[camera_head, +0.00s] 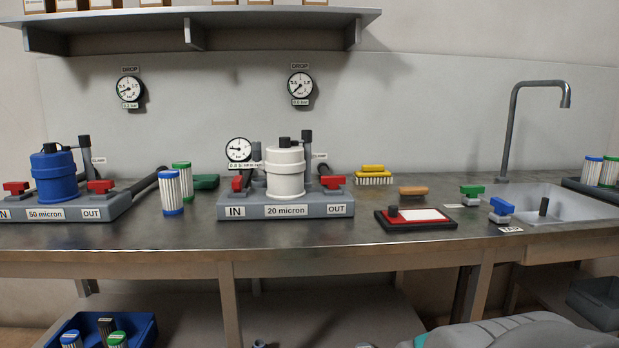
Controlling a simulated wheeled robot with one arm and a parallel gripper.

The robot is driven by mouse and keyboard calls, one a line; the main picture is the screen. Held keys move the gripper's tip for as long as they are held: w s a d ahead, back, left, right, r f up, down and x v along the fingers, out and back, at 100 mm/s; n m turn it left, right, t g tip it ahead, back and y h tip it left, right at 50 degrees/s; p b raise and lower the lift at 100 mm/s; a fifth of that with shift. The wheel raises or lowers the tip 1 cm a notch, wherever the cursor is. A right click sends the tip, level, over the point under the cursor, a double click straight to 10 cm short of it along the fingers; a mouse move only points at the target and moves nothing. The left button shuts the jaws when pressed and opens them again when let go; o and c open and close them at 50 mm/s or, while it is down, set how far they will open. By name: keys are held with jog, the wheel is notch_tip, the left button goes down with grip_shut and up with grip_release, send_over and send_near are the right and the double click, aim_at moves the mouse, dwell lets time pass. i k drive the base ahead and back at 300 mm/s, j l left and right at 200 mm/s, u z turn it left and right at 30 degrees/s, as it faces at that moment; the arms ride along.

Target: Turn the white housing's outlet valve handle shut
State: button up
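The white housing (285,173) stands on a grey base (285,206) labelled IN, 20 micron and OUT, at the middle of the bench. Its red outlet valve handle (333,182) is at the right, above the OUT label, and looks wide from left to right. Its red inlet handle (237,184) is at the left, above IN, and looks narrower, as if seen more end-on. A small round gauge (239,150) stands behind the inlet side. My gripper is not in view; a grey part of my own body shows at the bottom right.
A blue housing (53,177) with red handles stands on the left. Filter cartridges (172,192) stand between the housings. Right of the white housing are a yellow brush (373,175), a black-and-red tray (382,223), green (472,192) and blue (502,207) handles, and a sink (560,200). A shelf (270,18) hangs above.

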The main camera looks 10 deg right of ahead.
aim_at(333, 182)
jog(key=j+z, duration=0.15)
jog(key=j, duration=1.25)
